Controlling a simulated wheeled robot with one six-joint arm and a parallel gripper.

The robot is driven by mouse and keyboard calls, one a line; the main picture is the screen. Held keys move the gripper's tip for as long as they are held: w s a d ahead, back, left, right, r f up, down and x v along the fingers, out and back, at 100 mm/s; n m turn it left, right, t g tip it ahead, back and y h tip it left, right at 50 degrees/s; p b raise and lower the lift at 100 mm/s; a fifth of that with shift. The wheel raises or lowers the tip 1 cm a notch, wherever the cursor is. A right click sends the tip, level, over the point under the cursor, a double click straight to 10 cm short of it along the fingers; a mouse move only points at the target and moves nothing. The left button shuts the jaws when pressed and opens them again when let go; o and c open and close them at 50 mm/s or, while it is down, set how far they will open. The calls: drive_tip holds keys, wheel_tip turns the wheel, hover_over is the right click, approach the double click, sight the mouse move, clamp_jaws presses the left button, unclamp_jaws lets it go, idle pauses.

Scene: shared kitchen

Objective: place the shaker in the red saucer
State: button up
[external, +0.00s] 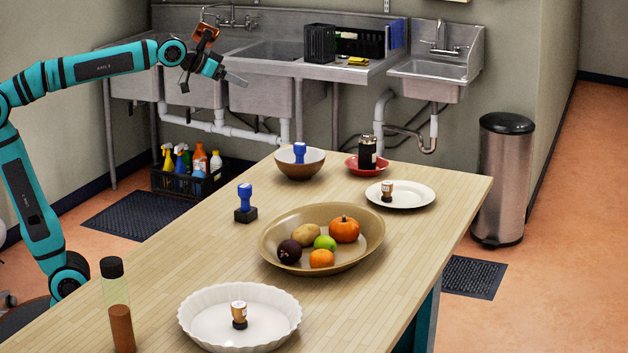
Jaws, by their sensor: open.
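The red saucer (354,165) lies near the far edge of the wooden table. A dark cylindrical container (367,154) with a pale label and a silver-grey top stands upright in it; it looks like a shaker. A tall clear bottle (118,308) with a black cap and brown contents stands at the near left; it could also be a shaker, and I cannot tell which one is meant. My gripper (229,75) is open and empty, raised at the upper left in front of the sinks, well apart from the saucer and both containers.
The table (195,248) also bears a brown bowl (300,170) with a blue-handled stamp, another blue stamp (245,203), a white plate (420,196) and fluted white dish (197,322) with small stamps, and a tan fruit bowl (276,250). The left middle is clear.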

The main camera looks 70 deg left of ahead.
drive_tip(key=s+a+f+t, duration=0.1)
drive_tip(key=s+f, duration=0.3)
drive_tip(key=s, duration=0.8)
drive_tip(key=s+a+f+t, duration=0.1)
drive_tip(key=s+f+t, duration=0.3)
drive_tip(key=s, duration=0.8)
drive_tip(key=shift+a+f+m, duration=0.15)
drive_tip(key=shift+a+m, duration=0.15)
drive_tip(key=shift+a, duration=0.1)
